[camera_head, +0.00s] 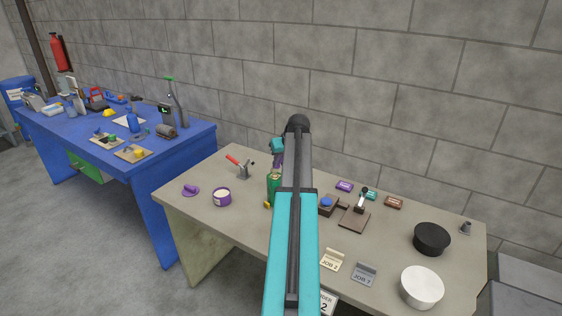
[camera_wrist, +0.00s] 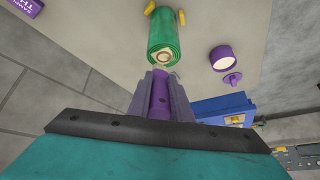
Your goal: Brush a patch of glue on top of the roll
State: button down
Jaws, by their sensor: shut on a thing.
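The green roll (camera_head: 271,188) lies on the grey table, partly hidden behind my arm in the head view. In the wrist view the roll (camera_wrist: 163,32) is just beyond my gripper, with a pale round end facing it and yellow pieces beside it. My gripper (camera_wrist: 160,76) is shut on a purple handle (camera_wrist: 160,100), apparently the brush. Its bristles are not clear, and I cannot tell whether it touches the roll. In the head view my gripper (camera_head: 278,160) is above the roll, mostly hidden. The purple glue pot (camera_head: 222,197), open with cream contents, also shows in the wrist view (camera_wrist: 223,60).
A purple lid (camera_head: 190,190) lies left of the pot. A red-handled clamp (camera_head: 243,169) stands behind. Right of my arm are a blue-topped device (camera_head: 327,205), small labelled blocks, a black drum (camera_head: 431,239) and a white drum (camera_head: 421,286). A blue workbench (camera_head: 185,140) stands left.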

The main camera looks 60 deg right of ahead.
jog(key=shift+a, duration=0.9)
jog(key=shift+d, duration=0.1)
jog(key=shift+d, duration=1.15)
jog(key=shift+a, duration=0.1)
jog(key=shift+a, duration=0.55)
jog(key=shift+r, duration=0.15)
jog(key=shift+r+p, duration=1.45)
jog(key=shift+r, duration=1.95)
